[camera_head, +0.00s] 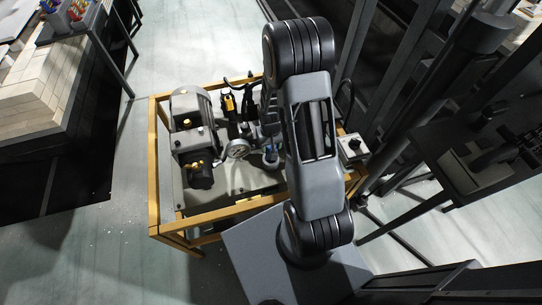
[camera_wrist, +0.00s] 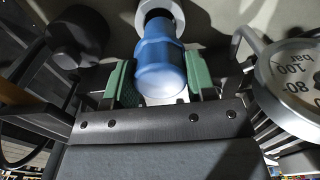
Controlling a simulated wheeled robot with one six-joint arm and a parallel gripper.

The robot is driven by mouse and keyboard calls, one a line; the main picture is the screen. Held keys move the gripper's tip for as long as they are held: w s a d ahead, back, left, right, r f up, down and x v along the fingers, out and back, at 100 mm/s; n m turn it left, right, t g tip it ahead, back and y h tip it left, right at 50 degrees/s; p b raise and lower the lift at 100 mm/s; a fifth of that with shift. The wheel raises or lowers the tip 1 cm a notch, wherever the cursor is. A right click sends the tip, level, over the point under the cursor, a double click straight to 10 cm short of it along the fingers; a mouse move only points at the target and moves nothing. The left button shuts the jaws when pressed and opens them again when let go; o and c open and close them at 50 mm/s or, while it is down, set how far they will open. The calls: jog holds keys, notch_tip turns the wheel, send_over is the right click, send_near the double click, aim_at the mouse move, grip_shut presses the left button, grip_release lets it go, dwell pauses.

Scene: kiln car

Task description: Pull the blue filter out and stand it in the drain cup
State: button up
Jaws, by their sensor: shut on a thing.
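The blue filter (camera_wrist: 161,60) is between the two green finger pads of my gripper (camera_wrist: 164,84) in the wrist view, and the pads are shut on it. Its pale rounded end faces the camera. Its far end meets a pale ring-shaped fitting (camera_wrist: 159,10); I cannot tell whether it is still seated there. I cannot make out the drain cup in either view.
A pressure gauge (camera_wrist: 296,84) with a metal rim is close on the right in the wrist view; it also shows in the head view (camera_head: 237,149). A dark round knob (camera_wrist: 78,38) is on the left. A yellow frame (camera_head: 154,185) surrounds the grey pump unit (camera_head: 190,142).

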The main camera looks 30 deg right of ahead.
jog(key=shift+r+p, duration=0.95)
jog(key=shift+r, duration=0.5)
jog(key=shift+r, duration=0.1)
